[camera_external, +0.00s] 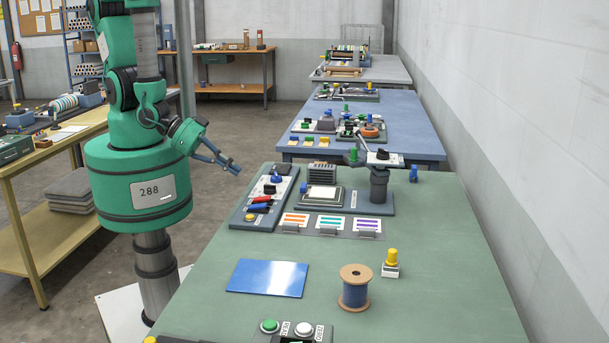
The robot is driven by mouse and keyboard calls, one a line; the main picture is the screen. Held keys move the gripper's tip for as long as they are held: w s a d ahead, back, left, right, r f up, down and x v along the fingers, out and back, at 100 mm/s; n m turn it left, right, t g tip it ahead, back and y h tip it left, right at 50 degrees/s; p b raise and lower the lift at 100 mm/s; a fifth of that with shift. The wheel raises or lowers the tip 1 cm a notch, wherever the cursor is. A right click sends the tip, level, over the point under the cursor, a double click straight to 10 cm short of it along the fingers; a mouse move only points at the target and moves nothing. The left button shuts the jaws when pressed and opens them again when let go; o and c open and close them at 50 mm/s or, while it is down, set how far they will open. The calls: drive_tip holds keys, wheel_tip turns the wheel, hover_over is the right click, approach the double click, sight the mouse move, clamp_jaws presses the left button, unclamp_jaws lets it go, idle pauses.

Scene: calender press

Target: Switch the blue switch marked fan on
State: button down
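A grey-blue control panel (238,219) lies at the left edge of the green table. On it a blue switch (258,209) sits just below a red switch (262,199). Its marking is too small to read, and I cannot tell its on or off position. My gripper (236,167) is in the air left of and above the panel, apart from the switches. Its fingers look parted, with nothing between them.
A blue sheet (267,278) and spool (354,289) lie nearer.

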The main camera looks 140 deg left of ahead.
drive_tip(key=b, duration=0.5)
hover_over(260, 204)
drive_tip(key=d, duration=0.1)
drive_tip(key=f, duration=0.5)
drive_tip(key=shift+s+f, duration=0.15)
drive_tip(key=shift+s, duration=0.2)
drive_tip(key=shift+w+a+f+b, duration=0.1)
drive_tip(key=shift+f+b, duration=0.35)
drive_tip(key=shift+f, duration=0.25)
drive_tip(key=shift+w+a+f+b, duration=0.1)
drive_tip(key=shift+f+b, duration=0.35)
drive_tip(key=shift+f, duration=0.25)
drive_tip(key=shift+a+p, duration=0.1)
drive_tip(key=shift+p, duration=0.25)
drive_tip(key=shift+w+a+f+g+h+p, duration=0.15)
drive_tip(key=shift+w+a+g+h+p, duration=0.1)
drive_tip(key=shift+g+h+p, duration=0.35)
drive_tip(key=shift+d+f, duration=0.1)
drive_tip(key=shift+f, duration=0.15)
